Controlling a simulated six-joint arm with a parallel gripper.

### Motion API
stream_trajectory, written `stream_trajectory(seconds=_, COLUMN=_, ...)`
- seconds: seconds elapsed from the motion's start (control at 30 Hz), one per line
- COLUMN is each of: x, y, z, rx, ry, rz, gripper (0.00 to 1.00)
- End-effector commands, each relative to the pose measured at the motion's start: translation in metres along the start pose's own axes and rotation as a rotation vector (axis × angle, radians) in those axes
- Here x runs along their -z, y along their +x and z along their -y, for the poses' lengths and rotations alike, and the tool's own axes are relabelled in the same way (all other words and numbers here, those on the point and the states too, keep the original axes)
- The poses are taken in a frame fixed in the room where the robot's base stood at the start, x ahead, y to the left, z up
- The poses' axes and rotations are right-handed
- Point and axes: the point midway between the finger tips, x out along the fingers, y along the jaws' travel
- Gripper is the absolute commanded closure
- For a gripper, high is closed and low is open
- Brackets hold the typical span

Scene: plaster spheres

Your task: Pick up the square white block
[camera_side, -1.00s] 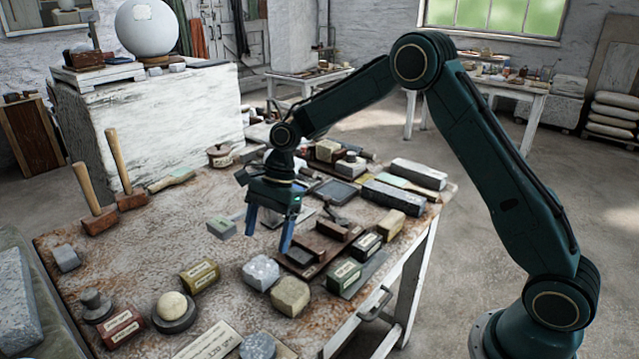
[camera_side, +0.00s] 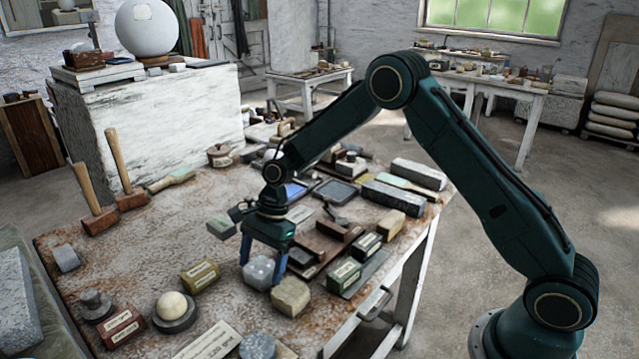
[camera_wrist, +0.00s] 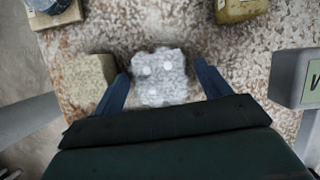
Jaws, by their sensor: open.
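The square white block (camera_side: 259,272) is a pale, speckled, rough-faced cube on the worktable (camera_side: 150,235). In the wrist view the white block (camera_wrist: 160,76) shows a few round pale spots on its top and lies between the two blue fingers. My gripper (camera_side: 262,272) is open and lowered, with one finger on each side of the block. Whether the fingertips reach the table is hidden.
A beige stone block (camera_side: 291,296) sits right beside the right finger; it also shows in the wrist view (camera_wrist: 90,82). A yellow labelled box (camera_side: 200,275) lies to the left. Labelled boxes (camera_side: 344,275) and a wooden tray stand to the right.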

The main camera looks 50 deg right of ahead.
Motion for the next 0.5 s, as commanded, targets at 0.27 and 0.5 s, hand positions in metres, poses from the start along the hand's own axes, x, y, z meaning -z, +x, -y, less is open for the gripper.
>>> stream_trajectory(seconds=0.27, x=-0.0002, y=0.0113, z=-0.0003, rx=-0.001, ry=-0.002, rz=0.000, gripper=0.24)
stream_trajectory(seconds=0.5, x=-0.0001, y=0.0109, z=-0.0001, rx=0.000, ry=-0.002, rz=0.000, gripper=0.24)
